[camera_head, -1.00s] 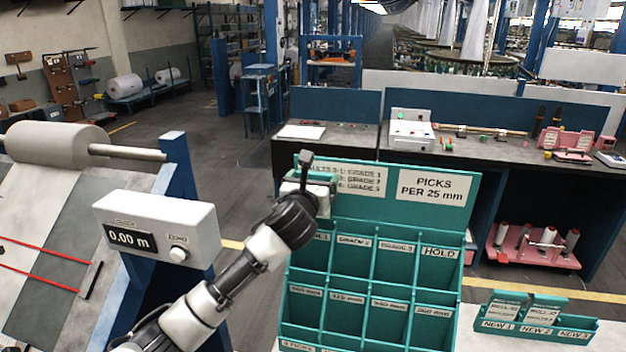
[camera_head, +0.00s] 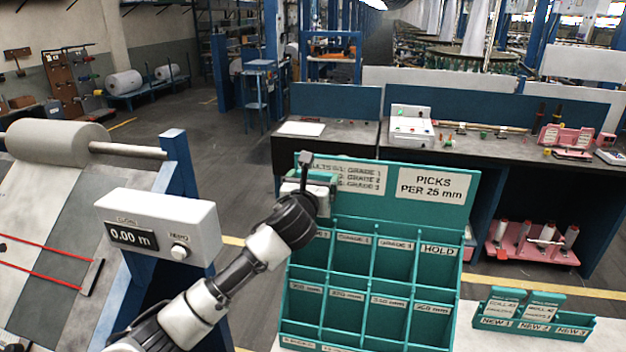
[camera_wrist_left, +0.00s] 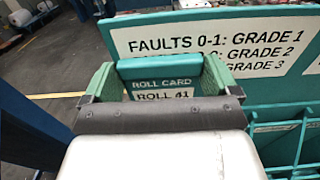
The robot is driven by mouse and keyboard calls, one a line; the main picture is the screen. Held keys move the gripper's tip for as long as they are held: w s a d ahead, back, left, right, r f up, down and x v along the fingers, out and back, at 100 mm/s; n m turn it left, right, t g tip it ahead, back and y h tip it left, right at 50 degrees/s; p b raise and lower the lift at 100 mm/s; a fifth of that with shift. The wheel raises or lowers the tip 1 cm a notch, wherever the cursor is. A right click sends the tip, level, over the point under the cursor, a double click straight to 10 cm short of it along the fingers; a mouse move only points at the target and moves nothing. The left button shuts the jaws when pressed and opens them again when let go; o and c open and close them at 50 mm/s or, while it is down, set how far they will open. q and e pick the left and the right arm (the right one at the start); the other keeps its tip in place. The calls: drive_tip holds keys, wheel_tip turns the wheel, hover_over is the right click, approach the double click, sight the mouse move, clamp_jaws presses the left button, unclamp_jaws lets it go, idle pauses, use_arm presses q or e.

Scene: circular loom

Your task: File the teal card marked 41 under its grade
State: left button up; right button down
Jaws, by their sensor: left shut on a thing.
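My left gripper (camera_head: 312,184) is shut on the teal card (camera_wrist_left: 158,67), which reads ROLL CARD, ROLL 41 in the left wrist view. It holds the card upright in front of the top left of the teal rack (camera_head: 466,205), above the pockets. The rack's upper row has grade labels, such as GRADE 3 (camera_head: 396,243), and a HOLD pocket (camera_head: 438,265) at the right. The gripper and arm partly hide the leftmost pocket. The faults sign (camera_wrist_left: 215,40) beside the card reads FAULTS 0-1: GRADE 1; its lower lines are partly covered. My right gripper is not in view.
A small teal holder (camera_head: 537,328) marked NEW 1 to NEW 3 stands on the white table, with cards in NEW 1 and NEW 2. A white counter box (camera_head: 160,225) reading 0.00 m stands left of my arm. A dark bench (camera_head: 470,150) is behind the rack.

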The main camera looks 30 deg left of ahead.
use_arm(q)
drive_tip(key=shift+f+b, duration=1.05)
drive_tip(key=shift+f, duration=1.15)
drive_tip(key=o, duration=0.7)
drive_tip(key=shift+o, duration=0.2)
drive_tip(key=b+v, duration=0.3)
drive_tip(key=v, duration=0.7)
drive_tip(key=shift+s, duration=0.4)
drive_tip(key=shift+d, duration=0.1)
